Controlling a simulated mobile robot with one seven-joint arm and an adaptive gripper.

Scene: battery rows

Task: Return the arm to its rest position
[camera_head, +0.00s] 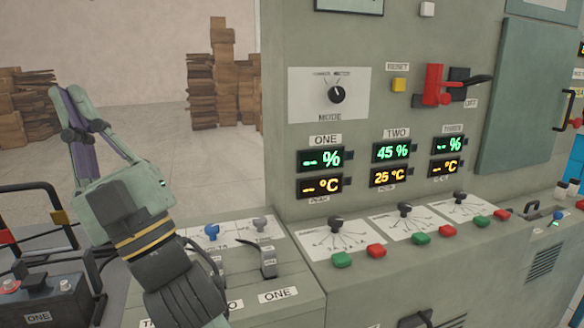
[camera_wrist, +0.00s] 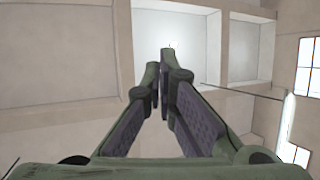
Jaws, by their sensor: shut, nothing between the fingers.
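My gripper (camera_head: 72,112) shows at the left of the head view, raised above the low green console and pointing up. Its fingers meet at the tips and hold nothing. In the wrist view my gripper (camera_wrist: 160,68) is shut too, with pale walls and ceiling beyond it. My arm comes up from the bottom of the head view and hides part of the low console (camera_head: 297,302). The gripper is apart from the panel and touches nothing that I can see.
A tall green control panel (camera_head: 395,25) with a red lever (camera_head: 434,85), a mode knob (camera_head: 337,95) and displays stands at right. A battery (camera_head: 45,298) marked ONE is at lower left. The space around the gripper is free.

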